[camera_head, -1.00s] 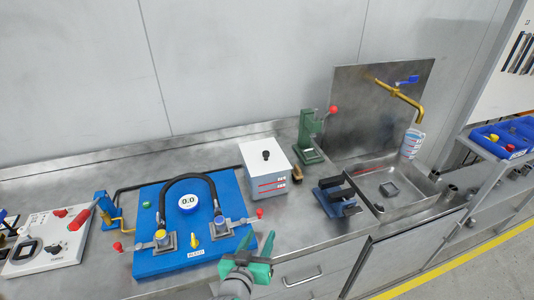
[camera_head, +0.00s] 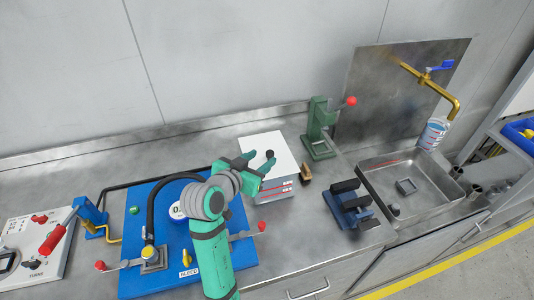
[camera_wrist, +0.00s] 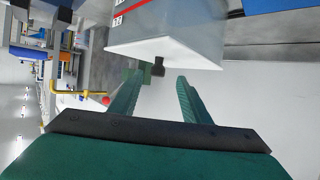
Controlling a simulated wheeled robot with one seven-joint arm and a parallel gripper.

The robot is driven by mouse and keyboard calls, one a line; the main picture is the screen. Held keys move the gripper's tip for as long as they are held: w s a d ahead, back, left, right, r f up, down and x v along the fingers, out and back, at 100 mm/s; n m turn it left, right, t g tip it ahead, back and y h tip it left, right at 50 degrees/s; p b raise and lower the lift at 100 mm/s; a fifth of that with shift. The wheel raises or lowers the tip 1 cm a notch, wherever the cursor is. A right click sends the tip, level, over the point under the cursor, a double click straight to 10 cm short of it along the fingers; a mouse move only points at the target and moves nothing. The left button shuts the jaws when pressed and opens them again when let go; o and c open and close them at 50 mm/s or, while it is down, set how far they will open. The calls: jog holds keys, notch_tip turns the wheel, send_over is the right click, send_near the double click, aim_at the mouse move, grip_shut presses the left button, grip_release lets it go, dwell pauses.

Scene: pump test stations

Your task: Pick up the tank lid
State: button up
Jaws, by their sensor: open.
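The tank lid (camera_head: 284,157) is a flat white plate with a small black knob (camera_head: 269,154), lying on top of the pale box-shaped tank (camera_head: 272,192) on the bench. My gripper (camera_head: 262,159) is open and empty, with green fingers, and reaches over the left front of the lid close to the knob. In the wrist view, the lid (camera_wrist: 185,54) hangs upside down in the picture, and its knob (camera_wrist: 158,67) shows in line with the gap between the fingertips (camera_wrist: 160,78), just beyond them. The fingers do not appear to touch the knob. My arm hides part of the tank's left side.
A blue pump board (camera_head: 135,225) with a black hose lies left, partly behind my arm. A green press (camera_head: 318,132) stands behind right of the tank, with a brown brush (camera_head: 305,174) beside it. A dark clamp fixture (camera_head: 348,205) and a sink (camera_head: 405,215) lie right.

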aim_at(268, 156)
jog(key=x, duration=0.3)
jog(key=d+x, duration=0.1)
jog(key=x, duration=0.2)
jog(key=shift+a, duration=0.35)
jog(key=shift+c, duration=1.3)
jog(key=shift+s, duration=0.1)
grip_shut()
